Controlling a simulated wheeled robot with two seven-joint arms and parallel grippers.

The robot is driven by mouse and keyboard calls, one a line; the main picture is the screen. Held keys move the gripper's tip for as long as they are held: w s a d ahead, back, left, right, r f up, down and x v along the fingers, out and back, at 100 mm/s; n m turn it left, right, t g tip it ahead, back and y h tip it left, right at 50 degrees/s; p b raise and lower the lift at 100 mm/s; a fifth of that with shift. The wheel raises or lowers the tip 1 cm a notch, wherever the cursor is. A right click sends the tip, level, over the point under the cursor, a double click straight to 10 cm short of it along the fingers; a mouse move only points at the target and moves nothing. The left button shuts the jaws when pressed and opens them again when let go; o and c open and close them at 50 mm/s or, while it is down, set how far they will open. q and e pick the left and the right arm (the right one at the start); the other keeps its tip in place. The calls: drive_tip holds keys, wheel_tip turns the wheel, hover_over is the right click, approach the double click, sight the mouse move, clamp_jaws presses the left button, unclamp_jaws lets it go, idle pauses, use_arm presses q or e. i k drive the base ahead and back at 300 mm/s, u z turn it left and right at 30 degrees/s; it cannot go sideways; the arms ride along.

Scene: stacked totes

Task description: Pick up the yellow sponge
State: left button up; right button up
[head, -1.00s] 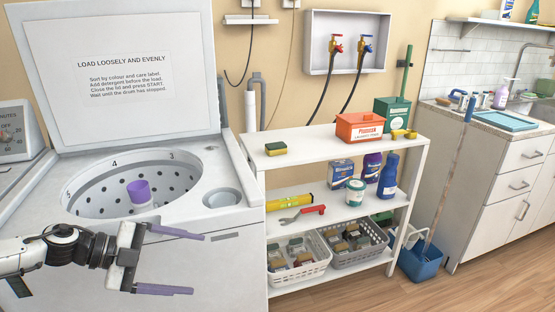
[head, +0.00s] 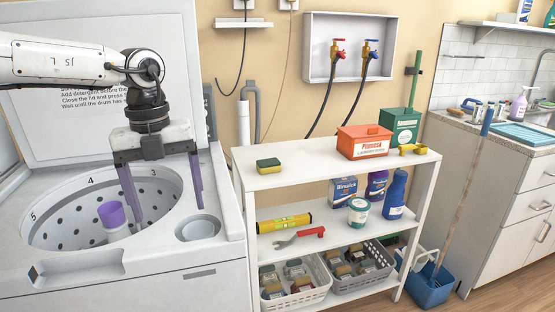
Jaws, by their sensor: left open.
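The yellow sponge (head: 268,166) has a green top layer and lies at the left end of the white shelf unit's top board (head: 310,158). My left gripper (head: 168,211) is open and empty, with its purple fingers pointing down over the washer's drum opening. It is to the left of the sponge, apart from it. My right gripper does not show in the head view.
An orange box (head: 364,142) and a green box (head: 403,127) stand on the top board's right half. Lower shelves hold a yellow level (head: 284,224), bottles and baskets.

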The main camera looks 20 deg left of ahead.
sight(269, 165)
drive_tip(key=i, duration=1.45)
